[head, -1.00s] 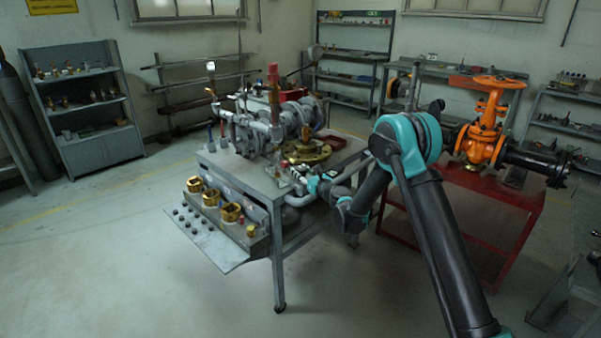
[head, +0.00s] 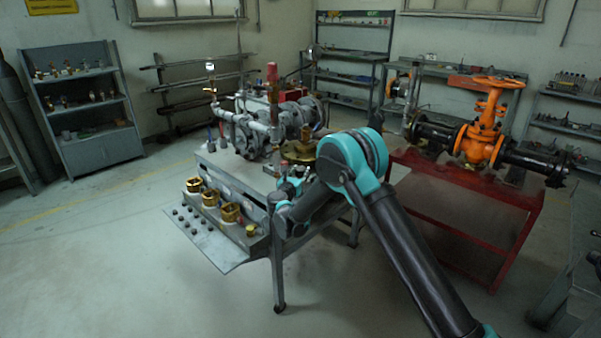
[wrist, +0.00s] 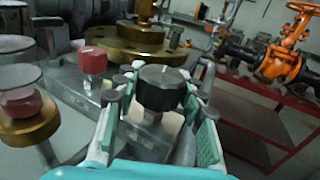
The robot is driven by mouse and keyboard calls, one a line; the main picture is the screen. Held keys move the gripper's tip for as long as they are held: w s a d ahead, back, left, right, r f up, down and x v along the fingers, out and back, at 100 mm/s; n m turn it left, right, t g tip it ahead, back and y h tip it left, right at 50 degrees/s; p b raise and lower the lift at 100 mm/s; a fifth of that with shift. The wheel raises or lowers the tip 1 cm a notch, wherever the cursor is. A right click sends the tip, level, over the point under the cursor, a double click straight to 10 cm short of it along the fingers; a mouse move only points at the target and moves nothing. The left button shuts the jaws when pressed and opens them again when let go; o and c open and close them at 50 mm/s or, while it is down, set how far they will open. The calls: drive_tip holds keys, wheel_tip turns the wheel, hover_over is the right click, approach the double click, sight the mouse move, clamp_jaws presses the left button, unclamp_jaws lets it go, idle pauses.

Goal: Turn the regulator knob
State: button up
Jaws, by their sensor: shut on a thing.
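A dark, faceted knob (wrist: 162,88) sits between the fingers of my gripper (wrist: 157,100) in the wrist view. The gripper is shut on it, with one pale green finger on each side. I take this to be the regulator knob; the fingers hide part of its sides and base. In the head view, my gripper (head: 289,188) is at the right front part of the grey workbench (head: 235,175). My arm hides much of that area there, and I cannot make out the knob.
A red knob (wrist: 92,62) and a brass flange (wrist: 130,45) are close beyond the gripper. Pipework (head: 255,130) stands on the bench. An orange gate valve (head: 483,135) is on a red stand (head: 480,190) to the right. Open floor lies in front.

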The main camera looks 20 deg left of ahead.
sight(301, 168)
drive_tip(key=shift+m+h, duration=1.1)
drive_tip(key=shift+h, duration=0.6)
drive_tip(key=o, duration=1.2)
drive_tip(key=shift+r, duration=0.1)
wheel_tip(301, 168, up, 10)
drive_tip(key=shift+f, duration=0.1)
drive_tip(key=shift+w, duration=0.1)
